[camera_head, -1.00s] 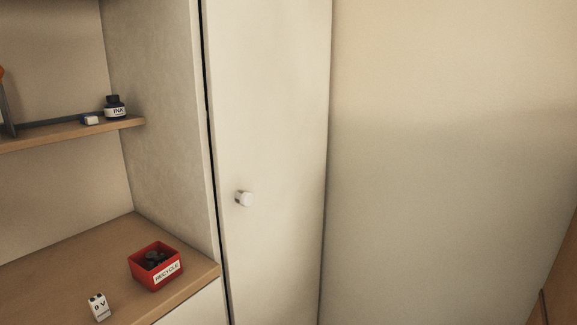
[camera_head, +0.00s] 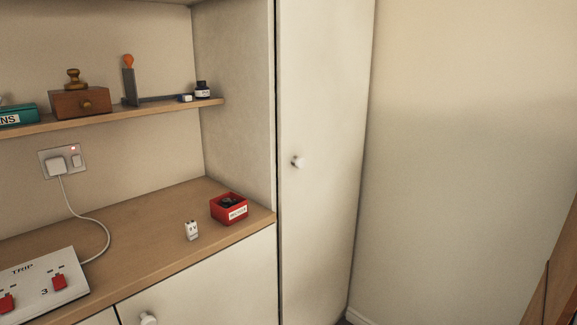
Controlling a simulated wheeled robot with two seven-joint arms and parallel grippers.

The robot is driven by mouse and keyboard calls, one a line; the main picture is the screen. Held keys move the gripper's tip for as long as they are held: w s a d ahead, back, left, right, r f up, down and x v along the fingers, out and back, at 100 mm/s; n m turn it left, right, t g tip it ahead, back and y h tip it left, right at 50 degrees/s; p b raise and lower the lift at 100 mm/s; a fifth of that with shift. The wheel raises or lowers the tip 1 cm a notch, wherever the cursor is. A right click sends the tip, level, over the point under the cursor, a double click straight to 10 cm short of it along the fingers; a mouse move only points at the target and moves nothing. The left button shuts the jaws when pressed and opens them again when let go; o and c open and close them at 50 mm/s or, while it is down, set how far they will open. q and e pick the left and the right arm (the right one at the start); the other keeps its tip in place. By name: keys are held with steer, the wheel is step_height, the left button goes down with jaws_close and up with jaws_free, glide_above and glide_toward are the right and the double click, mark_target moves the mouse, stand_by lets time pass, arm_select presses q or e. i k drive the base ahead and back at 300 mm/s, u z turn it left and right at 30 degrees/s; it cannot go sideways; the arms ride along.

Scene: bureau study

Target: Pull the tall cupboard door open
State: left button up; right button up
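The tall cupboard door (camera_head: 322,120) is a cream panel right of the shelves in the head view. It looks shut, with a dark narrow gap along its left edge. Its round white knob (camera_head: 298,162) sits near that left edge at mid-height. Neither of my grippers shows in the head view, and nothing touches the knob.
A shelf (camera_head: 150,108) above holds an ink bottle (camera_head: 203,89) and a wooden box (camera_head: 80,103). Bare wall (camera_head: 460,150) stands right.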

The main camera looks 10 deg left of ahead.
mark_target(323, 48)
steer(key=u, duration=0.45)
steer(key=i, duration=0.65)
steer(key=u, duration=0.25)
